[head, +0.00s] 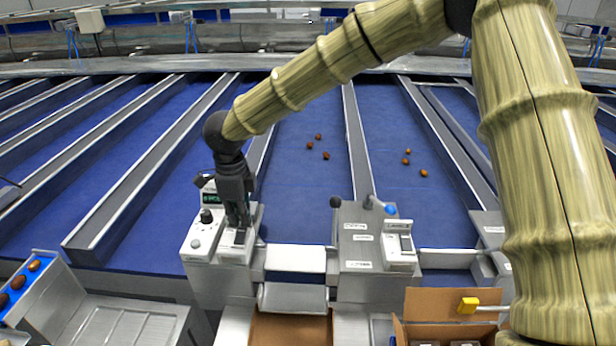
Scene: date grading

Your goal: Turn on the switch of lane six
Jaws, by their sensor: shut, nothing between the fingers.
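My gripper (238,222) points down, shut and empty, over a grey control box (205,262) left of centre. Its tips are at or just above a light switch panel with a dark rocker (239,237); I cannot tell whether they touch. The gripper partly hides this panel, so the switch position is unclear. The box also has a black knob (206,216) and a small green display (208,199). A second control box (355,262) to the right has a similar switch (406,243). The lane numbers on the labels are too small to read.
Blue lanes (300,190) run away between grey dividers (357,150). Several dates (325,156) lie on the lanes. A blue-edged tray (25,285) holds dates at the left.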

